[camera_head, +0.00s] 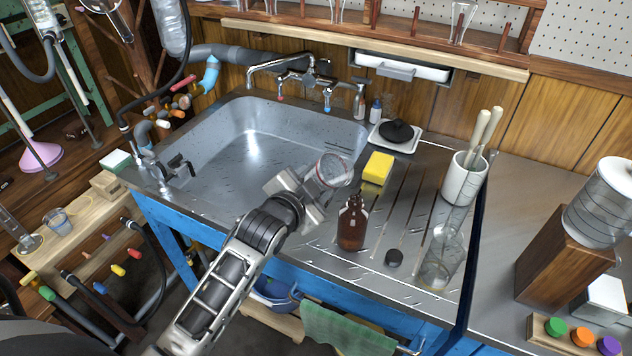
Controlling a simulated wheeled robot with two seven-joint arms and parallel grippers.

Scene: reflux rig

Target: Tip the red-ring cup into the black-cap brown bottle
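The red-ring cup (333,169) is clear with a red band at its rim. My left gripper (314,190) is shut on it and holds it tilted above the sink's right edge, up and left of the bottle. The brown bottle (351,228) stands upright on the drainboard, with no cap seen on its neck. A black cap (394,257) lies on the drainboard to the right of the bottle. The gripper hides part of the cup, and I cannot tell what is in it. My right gripper is not in view.
A yellow sponge (378,168) and a white crock (463,180) with pestles are behind the bottle. The sink basin (240,150) is to the left, under the tap (290,75).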

